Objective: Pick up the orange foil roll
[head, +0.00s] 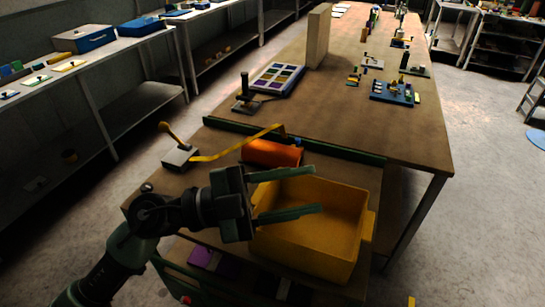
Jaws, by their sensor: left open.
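The orange foil roll (272,153) lies on its side on the near wooden table, just behind the yellow bin. My left gripper (303,190) is open and empty, with its two greenish fingers pointing right over the bin. The roll is beyond the upper finger in the picture. The gap between them in height cannot be told. A yellow strip (235,145) runs from near the roll's upper right toward a small lever block. My right gripper does not show.
The yellow bin (335,264) looks empty and takes up the table's right front. A grey block with a yellow-handled lever (180,156) stands left of the roll. A long table (340,125) behind holds a tray of coloured squares (276,79), a tall tan board (318,38) and small tools.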

